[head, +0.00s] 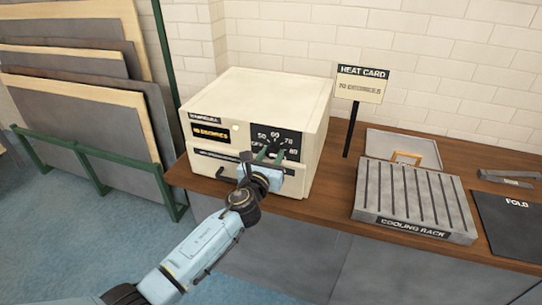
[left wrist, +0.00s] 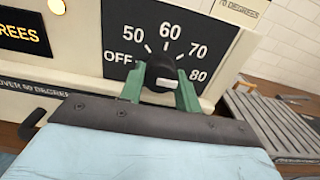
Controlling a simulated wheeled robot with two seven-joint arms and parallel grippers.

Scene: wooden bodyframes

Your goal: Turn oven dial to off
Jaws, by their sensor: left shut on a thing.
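The cream oven (head: 258,115) stands on the wooden counter, with its dial panel on the front. The black dial (left wrist: 166,76) shows in the left wrist view below the 50, 60, 70 and 80 marks, with OFF at its left. A pale pointer mark on the dial faces to the lower right, roughly toward 80. My left gripper (left wrist: 160,88) has its green fingers on both sides of the dial, shut on it. In the head view the left gripper (head: 268,154) covers most of the dial. My right gripper is not in view.
A lit orange display (head: 211,132) is at the oven's left. A heat card sign (head: 361,84) stands right of the oven. A grey cooling rack (head: 414,200) and a dark fold mat (head: 512,222) lie further right. Boards (head: 75,90) lean in a green rack at left.

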